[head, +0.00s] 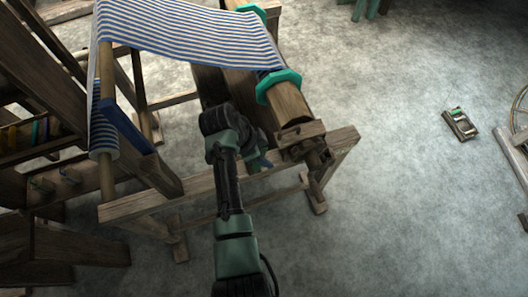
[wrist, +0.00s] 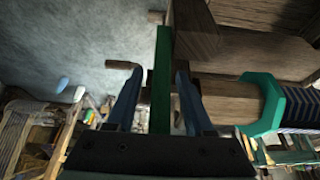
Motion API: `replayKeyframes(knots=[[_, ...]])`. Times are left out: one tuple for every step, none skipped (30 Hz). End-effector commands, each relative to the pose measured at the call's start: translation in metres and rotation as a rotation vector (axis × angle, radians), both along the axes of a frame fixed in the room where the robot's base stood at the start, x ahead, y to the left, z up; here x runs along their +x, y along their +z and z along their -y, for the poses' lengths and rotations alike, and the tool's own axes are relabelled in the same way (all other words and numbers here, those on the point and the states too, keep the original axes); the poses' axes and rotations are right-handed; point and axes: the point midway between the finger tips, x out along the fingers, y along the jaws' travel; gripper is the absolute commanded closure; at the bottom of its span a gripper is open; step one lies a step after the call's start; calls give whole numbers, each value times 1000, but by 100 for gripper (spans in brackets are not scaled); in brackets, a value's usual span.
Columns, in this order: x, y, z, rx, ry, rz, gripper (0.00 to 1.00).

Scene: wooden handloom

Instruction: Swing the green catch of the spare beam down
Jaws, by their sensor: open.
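The green catch (wrist: 160,110) is a long, narrow green bar, standing upright in the wrist view. It lies between the two blue fingers of my open gripper (wrist: 160,76), with a gap visible on its left; I cannot tell whether the right finger touches it. A wooden beam (wrist: 220,92) with a teal collar (wrist: 262,106) runs to the right, just beyond the right finger. In the head view my gripper is mostly hidden behind my arm, beside the near end of the beam (head: 287,104). A small green part (head: 262,160) shows there, too partial to identify surely.
Blue-striped cloth (head: 190,30) stretches across the loom's top. A wooden rail (head: 230,183) runs below my wrist. A wooden peg (wrist: 123,65) sticks out left of the catch in the wrist view. A small wooden object (head: 460,124) lies on the open floor at right.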

Motion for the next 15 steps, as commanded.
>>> replayKeyframes(knots=[[0,-1,0,0,-1,0,48],[0,-1,1,0,-1,0,48],[0,-1,1,0,-1,0,48],[0,-1,1,0,-1,0,48],[0,-1,0,0,-1,1,48],[0,-1,0,0,-1,1,48],[0,-1,0,0,-1,0,48],[0,-1,0,0,-1,0,49],[0,-1,0,0,-1,0,56],[0,-1,0,0,0,1,62],[0,-1,0,0,0,1,67],[0,-1,0,0,0,1,74],[0,-1,0,0,0,0,80],[0,-1,0,0,0,1,85],[0,-1,0,0,0,0,92]])
